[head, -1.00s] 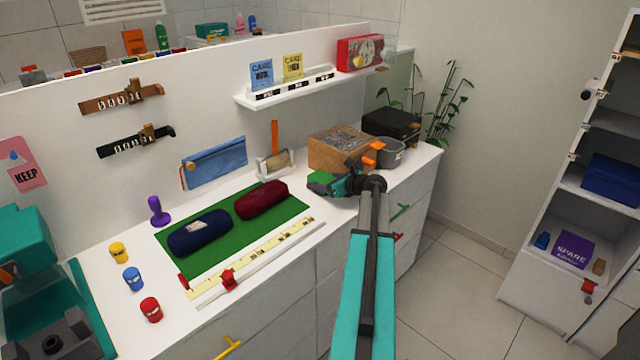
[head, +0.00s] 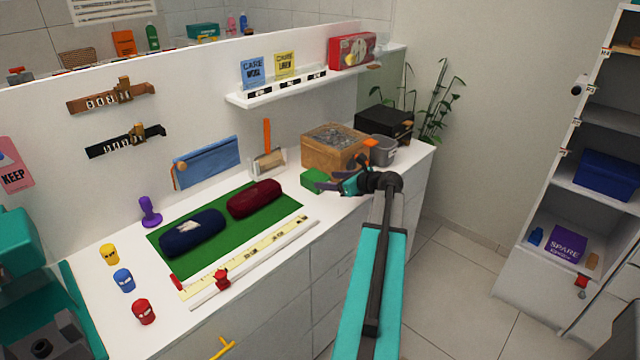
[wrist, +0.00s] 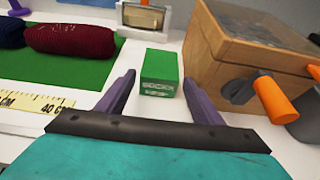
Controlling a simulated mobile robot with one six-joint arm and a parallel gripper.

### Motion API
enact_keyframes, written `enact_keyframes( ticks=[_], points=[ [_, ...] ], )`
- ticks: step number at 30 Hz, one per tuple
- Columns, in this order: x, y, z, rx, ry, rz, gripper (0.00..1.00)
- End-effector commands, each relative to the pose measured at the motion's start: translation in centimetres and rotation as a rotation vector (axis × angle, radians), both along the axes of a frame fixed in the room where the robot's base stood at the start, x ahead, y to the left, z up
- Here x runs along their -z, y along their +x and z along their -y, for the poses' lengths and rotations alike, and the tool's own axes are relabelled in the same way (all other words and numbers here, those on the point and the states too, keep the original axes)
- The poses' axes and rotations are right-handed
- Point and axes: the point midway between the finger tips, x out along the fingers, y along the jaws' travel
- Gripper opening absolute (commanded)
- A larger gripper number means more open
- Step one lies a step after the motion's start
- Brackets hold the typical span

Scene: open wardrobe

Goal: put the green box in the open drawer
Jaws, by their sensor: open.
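The green box (head: 314,181) stands on the white counter just left of the wooden box. My gripper (head: 331,182) is beside it on the right in the head view. In the wrist view the green box (wrist: 160,74), with white lettering on its front, stands upright ahead, between the lines of my two purple fingers (wrist: 158,88). The fingers are spread, with gaps to either side of the box, and hold nothing. No drawer shows clearly open; drawer fronts (head: 327,290) sit below the counter, and my arm hides part of them.
A wooden box (head: 335,150) with an orange handle stands close on the right, with a grey bin (head: 383,150) past it. A green mat (head: 230,232) with dark blue and dark red pouches lies left. A ruler runs along the front.

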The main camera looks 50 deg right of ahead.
Motion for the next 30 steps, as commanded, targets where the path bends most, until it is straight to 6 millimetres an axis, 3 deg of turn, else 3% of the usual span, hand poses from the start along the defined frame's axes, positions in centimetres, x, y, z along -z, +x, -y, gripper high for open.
enact_keyframes(
  ticks=[4,10,30],
  points=[
    [-0.8,-2.1,-0.2,0.001,0.000,0.000,0.61],
    [-1.4,-3.5,-0.3,0.000,0.000,0.000,0.61],
    [-1.6,-3.8,-0.3,-0.001,0.000,0.000,0.61]
  ],
)
